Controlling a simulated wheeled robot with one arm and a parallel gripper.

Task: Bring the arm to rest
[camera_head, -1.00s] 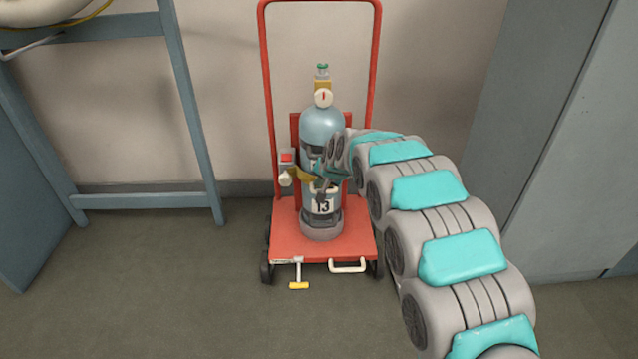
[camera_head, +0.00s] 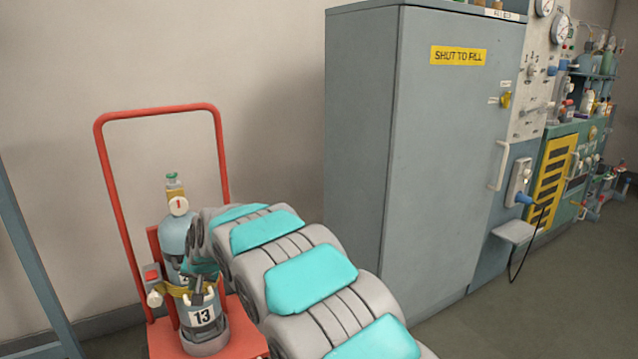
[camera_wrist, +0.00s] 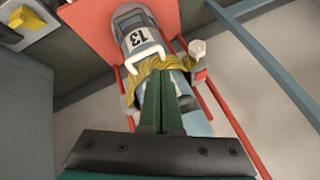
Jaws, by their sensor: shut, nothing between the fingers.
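My arm is stretched out to a blue-grey gas cylinder (camera_head: 173,237) marked 13, upright on a red cart (camera_head: 216,112). My gripper (camera_head: 206,291) is in front of the cylinder's lower half, partly hidden by my arm in the head view. In the wrist view the green fingers of my gripper (camera_wrist: 165,76) are together with nothing between them. They lie over a yellow strap (camera_wrist: 160,72) around the cylinder (camera_wrist: 148,57). Whether they touch the strap or cylinder, I cannot tell.
A tall grey cabinet (camera_head: 420,150) labelled "SHUT TO FILL" stands right of the arm. Beyond it are a gauge panel (camera_head: 535,80) and crowded equipment along the wall. A blue frame leg (camera_head: 30,270) is at the far left. The floor at lower right is clear.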

